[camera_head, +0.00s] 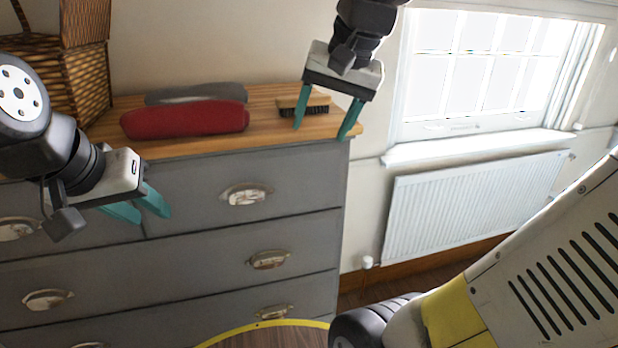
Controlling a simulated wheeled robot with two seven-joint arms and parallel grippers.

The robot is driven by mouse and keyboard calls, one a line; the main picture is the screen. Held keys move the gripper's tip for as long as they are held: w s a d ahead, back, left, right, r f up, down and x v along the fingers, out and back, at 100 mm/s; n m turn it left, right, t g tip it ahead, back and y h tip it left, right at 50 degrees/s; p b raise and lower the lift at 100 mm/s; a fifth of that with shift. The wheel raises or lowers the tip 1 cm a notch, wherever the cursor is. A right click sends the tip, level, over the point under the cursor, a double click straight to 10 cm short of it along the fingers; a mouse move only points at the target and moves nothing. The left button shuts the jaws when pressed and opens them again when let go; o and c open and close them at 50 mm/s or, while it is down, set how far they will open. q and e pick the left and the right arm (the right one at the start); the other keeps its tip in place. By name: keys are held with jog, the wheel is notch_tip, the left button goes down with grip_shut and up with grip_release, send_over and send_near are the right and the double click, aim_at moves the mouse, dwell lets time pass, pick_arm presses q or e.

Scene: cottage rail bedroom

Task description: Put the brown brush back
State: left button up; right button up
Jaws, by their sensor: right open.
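The brown brush (317,99) lies on the wooden top of the grey dresser (220,137), near its right end, with its pale wooden back up and dark bristles below. I cannot tell whether either touches the brush. My left gripper (153,218) is open and empty, in front of the upper drawers.
A red case (185,120) and a grey case (195,93) lie on the dresser top, left of the brush. A wicker basket (75,80) with a raised lid stands at the left end. A white radiator (470,205) hangs under the window sill (480,147) at right.

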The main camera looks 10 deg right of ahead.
jog(key=s+a+f+n+t, duration=0.1)
jog(key=s+f+n, duration=0.3)
jog(key=s+f, duration=0.3)
jog(key=shift+a+f, duration=0.3)
jog(key=shift+f, duration=0.55)
